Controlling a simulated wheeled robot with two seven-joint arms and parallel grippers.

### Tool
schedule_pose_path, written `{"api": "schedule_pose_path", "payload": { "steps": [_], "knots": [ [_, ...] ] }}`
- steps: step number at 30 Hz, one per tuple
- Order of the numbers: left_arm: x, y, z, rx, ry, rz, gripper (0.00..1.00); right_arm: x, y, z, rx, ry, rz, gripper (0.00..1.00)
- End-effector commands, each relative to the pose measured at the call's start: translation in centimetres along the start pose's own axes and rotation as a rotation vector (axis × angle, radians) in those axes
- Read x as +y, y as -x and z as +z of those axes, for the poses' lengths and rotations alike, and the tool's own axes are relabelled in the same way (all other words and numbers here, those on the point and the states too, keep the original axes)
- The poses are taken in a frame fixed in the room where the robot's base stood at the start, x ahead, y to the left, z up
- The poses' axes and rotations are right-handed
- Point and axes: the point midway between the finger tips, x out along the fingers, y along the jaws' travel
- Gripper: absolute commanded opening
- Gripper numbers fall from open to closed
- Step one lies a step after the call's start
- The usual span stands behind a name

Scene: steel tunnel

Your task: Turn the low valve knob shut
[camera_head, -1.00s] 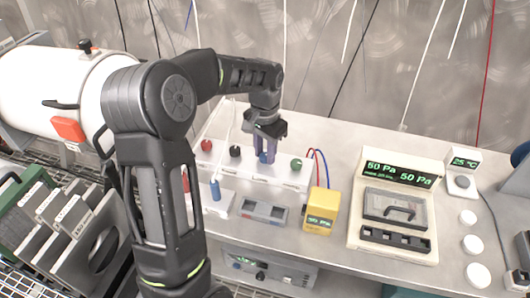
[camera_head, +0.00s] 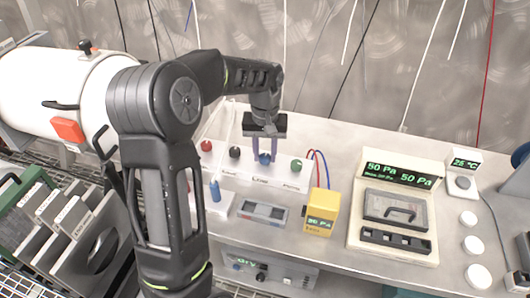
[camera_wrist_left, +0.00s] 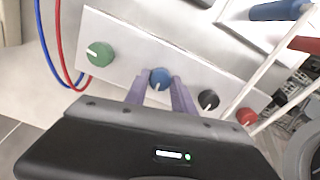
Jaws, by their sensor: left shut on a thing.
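A white panel (camera_head: 226,172) on the bench carries a row of round knobs: red, black, blue and green. The blue knob (camera_head: 264,158) has a small label below it that seems to read "Low". My left gripper (camera_head: 264,152) points down from above with its two purple fingers shut on the blue knob, one on either side. In the left wrist view the blue knob (camera_wrist_left: 160,78) sits between the fingertips, and its top with a pale mark shows. My right gripper is not in view.
The black knob (camera_head: 235,152) and green knob (camera_head: 296,165) flank the blue one closely. A yellow meter (camera_head: 320,212) with red and blue leads stands to the right. A pressure display unit (camera_head: 400,178) is further right. A blue-topped post (camera_head: 215,191) stands in front.

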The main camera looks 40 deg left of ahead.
Motion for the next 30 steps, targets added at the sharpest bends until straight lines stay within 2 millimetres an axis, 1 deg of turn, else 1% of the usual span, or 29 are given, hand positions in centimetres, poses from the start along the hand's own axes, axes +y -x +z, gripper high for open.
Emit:
{"api": "schedule_pose_path", "payload": {
  "steps": [11,12,19,26,30],
  "knots": [
    [0.01,0.06,-0.07,0.002,0.007,0.001,0.00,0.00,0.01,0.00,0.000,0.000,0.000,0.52],
    [0.01,0.06,-0.06,0.002,0.007,0.001,0.34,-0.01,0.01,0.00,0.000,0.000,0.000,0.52],
    [0.00,0.03,-0.04,0.001,0.006,0.001,0.52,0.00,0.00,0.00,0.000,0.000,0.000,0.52],
    [0.00,0.03,-0.02,0.001,0.005,0.001,0.52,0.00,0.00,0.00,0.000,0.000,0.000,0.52],
    [0.02,0.64,-0.08,0.003,0.005,0.001,0.52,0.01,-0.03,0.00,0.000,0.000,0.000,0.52]
  ]
}}
